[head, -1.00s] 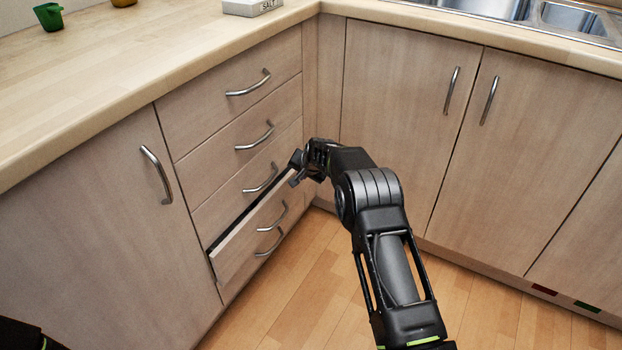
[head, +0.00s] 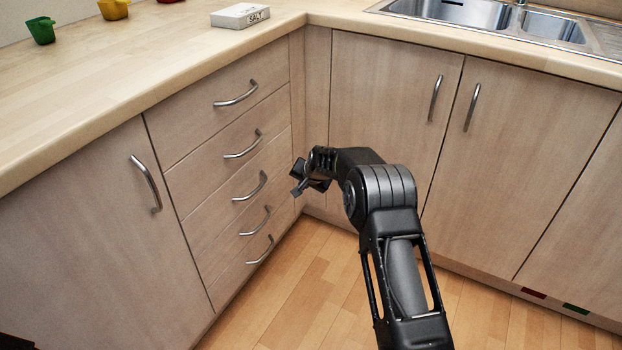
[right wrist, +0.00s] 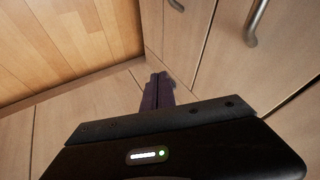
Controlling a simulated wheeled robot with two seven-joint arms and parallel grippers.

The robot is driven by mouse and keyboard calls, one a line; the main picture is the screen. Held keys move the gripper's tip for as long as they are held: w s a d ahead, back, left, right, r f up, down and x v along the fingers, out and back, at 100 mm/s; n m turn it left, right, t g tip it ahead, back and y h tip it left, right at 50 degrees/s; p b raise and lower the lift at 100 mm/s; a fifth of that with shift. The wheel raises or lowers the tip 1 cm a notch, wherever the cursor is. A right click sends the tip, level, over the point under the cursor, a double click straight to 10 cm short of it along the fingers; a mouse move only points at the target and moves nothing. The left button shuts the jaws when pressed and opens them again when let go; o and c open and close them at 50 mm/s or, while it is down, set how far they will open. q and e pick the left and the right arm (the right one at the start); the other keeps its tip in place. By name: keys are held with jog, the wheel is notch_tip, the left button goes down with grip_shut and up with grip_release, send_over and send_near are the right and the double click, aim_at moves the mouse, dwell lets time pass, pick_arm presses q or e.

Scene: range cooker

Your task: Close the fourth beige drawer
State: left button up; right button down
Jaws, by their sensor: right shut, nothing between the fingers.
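The fourth beige drawer (head: 225,251) is in the stack of five in the head view, second from the bottom, with a curved metal handle (head: 255,222). Its front looks flush with the drawers above and below, and no gap shows. My right gripper (head: 299,184) is near the right end of the stack, close to the inner corner. It is shut and empty; I cannot tell whether it touches the drawer front. In the right wrist view its fingers (right wrist: 158,90) are together in front of the cabinet fronts. My left gripper is not in view.
A cupboard door (head: 95,240) is left of the drawers, and two doors (head: 390,110) stand at right angles on the right. The wooden floor (head: 300,290) in front is clear.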

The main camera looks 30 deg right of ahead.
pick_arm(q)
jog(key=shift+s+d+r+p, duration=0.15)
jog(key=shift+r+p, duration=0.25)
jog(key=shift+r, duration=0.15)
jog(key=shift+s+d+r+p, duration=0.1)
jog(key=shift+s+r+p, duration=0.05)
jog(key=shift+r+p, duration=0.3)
pick_arm(e)
jog(key=v, duration=0.6)
jog(key=shift+s+r, duration=0.25)
jog(key=shift+s, duration=0.05)
jog(key=shift+w, duration=0.1)
